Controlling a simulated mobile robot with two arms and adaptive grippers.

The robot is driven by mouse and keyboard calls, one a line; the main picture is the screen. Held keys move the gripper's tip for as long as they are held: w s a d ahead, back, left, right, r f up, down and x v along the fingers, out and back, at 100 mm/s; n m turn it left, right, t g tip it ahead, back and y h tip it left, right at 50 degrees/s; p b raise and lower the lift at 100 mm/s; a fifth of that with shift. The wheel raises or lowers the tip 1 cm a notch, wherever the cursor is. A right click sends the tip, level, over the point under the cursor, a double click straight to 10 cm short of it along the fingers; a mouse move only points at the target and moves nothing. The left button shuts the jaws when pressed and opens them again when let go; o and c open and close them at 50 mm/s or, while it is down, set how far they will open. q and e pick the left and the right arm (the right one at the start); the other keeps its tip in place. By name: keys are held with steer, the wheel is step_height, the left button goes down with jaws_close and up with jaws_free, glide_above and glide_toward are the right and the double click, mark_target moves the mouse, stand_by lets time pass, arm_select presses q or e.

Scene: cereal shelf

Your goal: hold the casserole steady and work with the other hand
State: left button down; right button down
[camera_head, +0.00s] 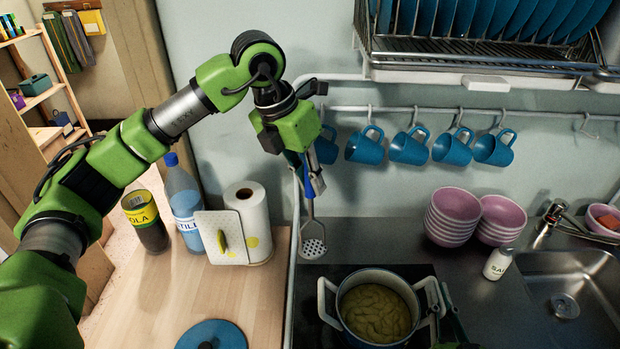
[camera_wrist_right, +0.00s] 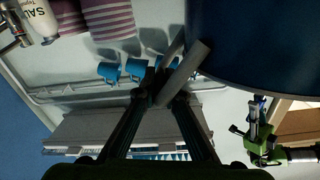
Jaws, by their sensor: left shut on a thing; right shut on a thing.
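The casserole (camera_head: 341,329), blue with pale handles and greenish-brown food inside, stands on the dark hob. My right gripper (camera_head: 440,308) is at its right handle (camera_head: 430,287). In the right wrist view its fingers (camera_wrist_right: 172,85) are shut on the grey handle bar (camera_wrist_right: 187,70), beside the blue casserole wall (camera_wrist_right: 265,40). My left gripper (camera_head: 314,172) is up by the wall, shut on the blue handle of a slotted skimmer (camera_head: 313,245).
A blue lid (camera_head: 212,336) lies on the wooden counter. Cola (camera_head: 150,232), a bottle (camera_head: 185,205), a paper roll (camera_head: 250,215) and a board stand behind. Blue mugs (camera_head: 408,148) hang from a rail. Pink bowls (camera_head: 455,216), a salt shaker (camera_head: 497,264) and the sink are right.

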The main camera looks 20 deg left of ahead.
arm_select(q)
steer(key=s+d+m+h, duration=0.3)
steer(key=s+d+m, duration=0.35)
steer(key=d, duration=0.55)
step_height(320, 180, down, 11)
steer(key=s+d, duration=0.1)
steer(key=d, duration=0.1)
steer(key=shift+d, duration=0.25)
steer(key=shift+f, duration=0.3)
stand_by(0.5)
steer(key=shift+r, duration=0.15)
